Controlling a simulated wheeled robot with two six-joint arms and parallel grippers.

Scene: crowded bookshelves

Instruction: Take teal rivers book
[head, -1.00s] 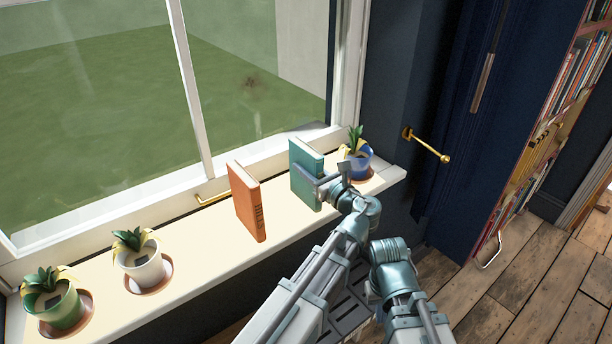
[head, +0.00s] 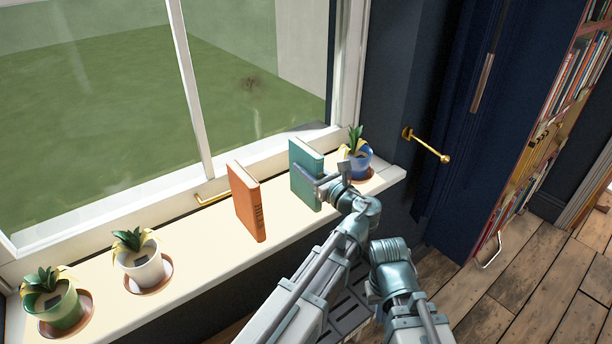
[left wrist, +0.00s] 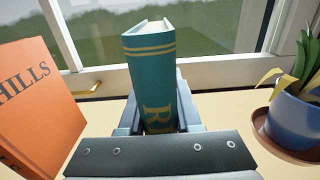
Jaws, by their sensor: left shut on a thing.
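The teal rivers book (head: 304,172) stands upright on the window sill, between an orange book and a blue plant pot. My right gripper cannot be made out; only a second arm's links show at the lower right in the head view.
The orange book (head: 248,203), lettered "HILLS", stands to the left with a gap. The blue pot (head: 357,165) is close on the right. A white pot (head: 143,266) and a green pot (head: 56,306) stand further left. The window frame (head: 190,90) is behind.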

